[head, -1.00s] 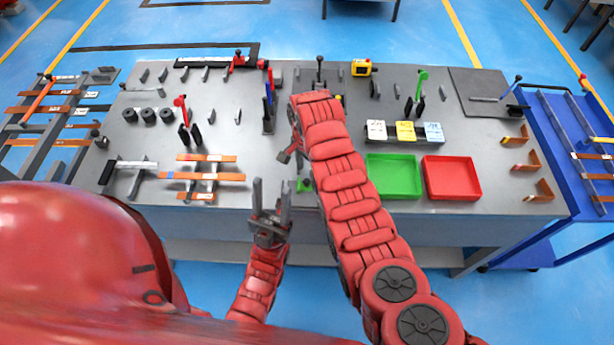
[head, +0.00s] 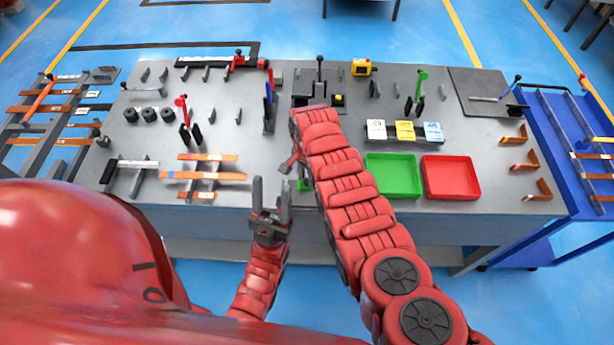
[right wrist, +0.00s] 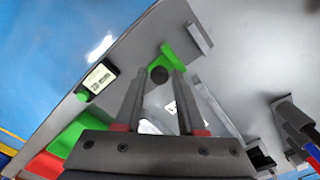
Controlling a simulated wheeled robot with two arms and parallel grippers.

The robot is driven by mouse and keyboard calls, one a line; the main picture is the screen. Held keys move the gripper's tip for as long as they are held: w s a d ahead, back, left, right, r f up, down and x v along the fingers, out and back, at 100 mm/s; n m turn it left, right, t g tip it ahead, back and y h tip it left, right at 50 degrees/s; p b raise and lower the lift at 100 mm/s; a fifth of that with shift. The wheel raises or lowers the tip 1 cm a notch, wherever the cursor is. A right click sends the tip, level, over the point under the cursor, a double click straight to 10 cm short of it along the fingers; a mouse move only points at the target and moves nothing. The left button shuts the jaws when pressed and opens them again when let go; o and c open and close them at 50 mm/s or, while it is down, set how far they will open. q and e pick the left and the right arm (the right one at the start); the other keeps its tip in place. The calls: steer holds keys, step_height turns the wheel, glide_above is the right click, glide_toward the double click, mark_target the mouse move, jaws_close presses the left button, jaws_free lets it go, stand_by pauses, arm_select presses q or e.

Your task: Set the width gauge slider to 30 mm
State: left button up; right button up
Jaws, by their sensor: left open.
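A green slider (right wrist: 171,60) with a round black knob (right wrist: 159,74) shows in the right wrist view, beside a pale grey bar (right wrist: 199,38). My right gripper (right wrist: 162,73) has its two fingers apart, with the knob between their tips in the picture; I cannot tell whether they touch it. A black readout (right wrist: 98,79) with a pale screen lies near the table edge; its digits are too small to read surely. In the head view a bit of green (head: 304,185) shows beside my right arm, which hides most of this area. My left gripper (head: 271,186) is open and empty at the table's front edge.
Green (head: 394,176) and red (head: 452,178) trays lie right of my right arm. A rack with copper bars (head: 204,176) stands left of my left gripper. A black-levered machine (head: 319,85) stands behind my right arm. Blue and black upright handles (head: 269,110) are nearby.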

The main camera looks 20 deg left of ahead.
jaws_close()
steer(key=shift+d, duration=0.15)
steer(key=shift+o, duration=2)
jaws_free()
